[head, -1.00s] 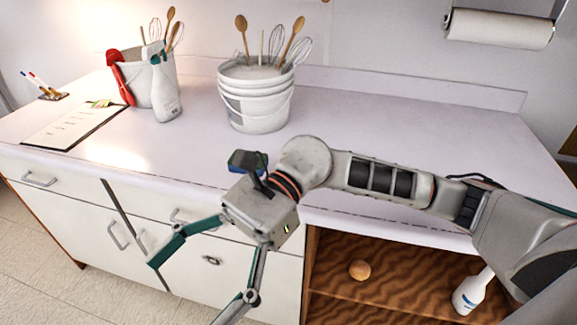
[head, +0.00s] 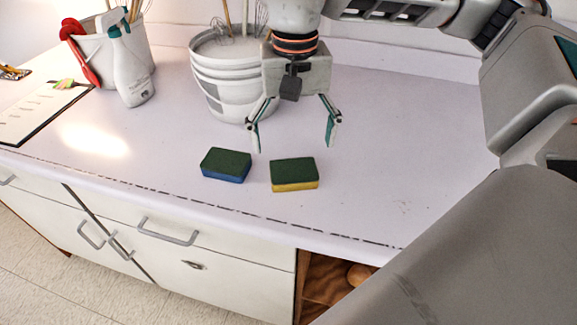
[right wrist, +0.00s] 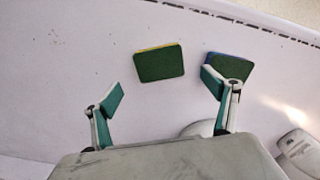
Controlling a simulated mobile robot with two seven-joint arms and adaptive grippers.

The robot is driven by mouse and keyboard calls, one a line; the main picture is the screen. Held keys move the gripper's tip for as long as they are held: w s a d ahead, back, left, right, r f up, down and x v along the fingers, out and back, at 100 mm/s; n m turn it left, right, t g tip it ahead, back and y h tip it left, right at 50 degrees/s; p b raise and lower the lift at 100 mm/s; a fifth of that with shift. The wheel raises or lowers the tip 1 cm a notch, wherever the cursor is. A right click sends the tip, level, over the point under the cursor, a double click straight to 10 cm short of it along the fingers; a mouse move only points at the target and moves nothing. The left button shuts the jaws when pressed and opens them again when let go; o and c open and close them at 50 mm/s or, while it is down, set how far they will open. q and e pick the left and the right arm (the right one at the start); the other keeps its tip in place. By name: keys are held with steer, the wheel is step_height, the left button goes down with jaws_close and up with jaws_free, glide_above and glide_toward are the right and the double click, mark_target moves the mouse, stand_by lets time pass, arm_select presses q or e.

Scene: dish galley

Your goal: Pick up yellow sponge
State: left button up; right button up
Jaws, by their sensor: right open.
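The yellow sponge (head: 294,175) has a dark green top and yellow sides and lies flat on the counter. In the right wrist view the yellow sponge (right wrist: 160,63) shows its green top and a thin yellow edge, beyond the fingertips and between their lines. My right gripper (head: 294,148) is open and empty, pointing down over the counter just behind the sponge. In the right wrist view my right gripper (right wrist: 162,92) has its fingers wide apart. My left gripper is not in view.
A blue sponge (head: 226,165) with a green top lies close left of the yellow one. A white bucket (head: 219,80) with utensils stands behind, left of my gripper. A spray bottle (head: 129,70) stands farther left. The counter (head: 400,160) to the right is clear.

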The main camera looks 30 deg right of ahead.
step_height(320, 180, down, 3)
steer(key=shift+s+r, duration=0.1)
steer(key=shift+r, duration=0.1)
step_height(320, 180, down, 4)
steer(key=shift+s+f+b, duration=0.1)
steer(key=shift+b, duration=0.45)
steer(key=shift+f, duration=0.3)
steer(key=shift+c, duration=0.7)
steer(key=c, duration=0.6)
steer(key=shift+c, duration=0.4)
steer(key=shift+r, duration=0.2)
step_height(320, 180, up, 12)
steer(key=p, duration=0.2)
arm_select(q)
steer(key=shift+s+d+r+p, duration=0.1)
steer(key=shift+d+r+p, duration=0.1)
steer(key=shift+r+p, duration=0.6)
arm_select(e)
step_height(320, 180, up, 8)
glide_above(294, 169)
steer(key=shift+f, duration=0.2)
